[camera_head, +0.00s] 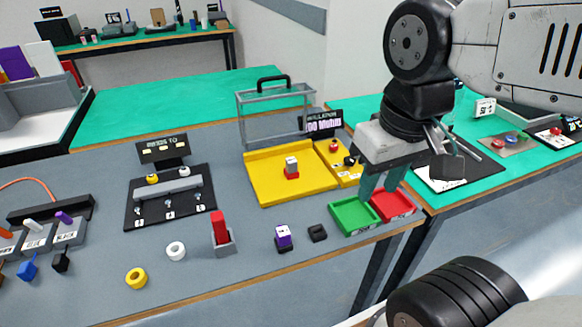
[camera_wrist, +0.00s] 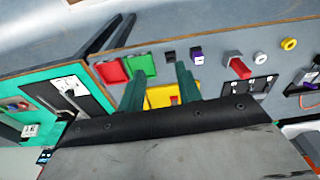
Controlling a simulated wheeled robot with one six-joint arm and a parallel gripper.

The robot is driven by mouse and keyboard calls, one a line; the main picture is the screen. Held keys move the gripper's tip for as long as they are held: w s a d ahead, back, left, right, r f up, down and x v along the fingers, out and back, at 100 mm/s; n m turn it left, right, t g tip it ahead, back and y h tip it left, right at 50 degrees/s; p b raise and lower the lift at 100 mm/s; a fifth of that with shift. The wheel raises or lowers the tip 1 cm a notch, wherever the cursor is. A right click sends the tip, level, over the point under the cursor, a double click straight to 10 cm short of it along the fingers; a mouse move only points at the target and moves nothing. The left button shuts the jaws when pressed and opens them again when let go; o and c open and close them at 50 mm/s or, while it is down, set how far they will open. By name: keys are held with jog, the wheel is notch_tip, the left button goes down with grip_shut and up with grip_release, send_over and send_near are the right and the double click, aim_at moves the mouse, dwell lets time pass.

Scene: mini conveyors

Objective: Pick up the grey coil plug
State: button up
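My gripper (camera_head: 381,188) hangs at the right over the green and red trays. Its two green fingers stand apart with nothing between them; they also show in the wrist view (camera_wrist: 160,85). I cannot pick out a grey coil plug with certainty. A light, whitish-grey plug (camera_head: 34,226) stands in a labelled dark connector block (camera_head: 50,209) at the far left of the grey table, well away from my gripper. A purple plug (camera_head: 65,217) is beside it, and an orange one (camera_head: 5,233) shows at the picture's edge. Blue (camera_head: 28,267) and black (camera_head: 61,262) plugs lie in front.
The green tray (camera_head: 354,219) and red tray (camera_head: 395,206) are below my gripper. A yellow tray (camera_head: 262,190) holds a red-and-white block. A red piece in a grey holder (camera_head: 222,244), white and yellow rings, and small blocks occupy the front.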

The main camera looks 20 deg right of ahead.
jog(key=o, duration=0.4)
jog(key=t, duration=0.3)
send_over(291, 160)
jog(key=s, duration=0.3)
notch_tip(291, 160, down, 15)
jog(key=shift+x, duration=3.7)
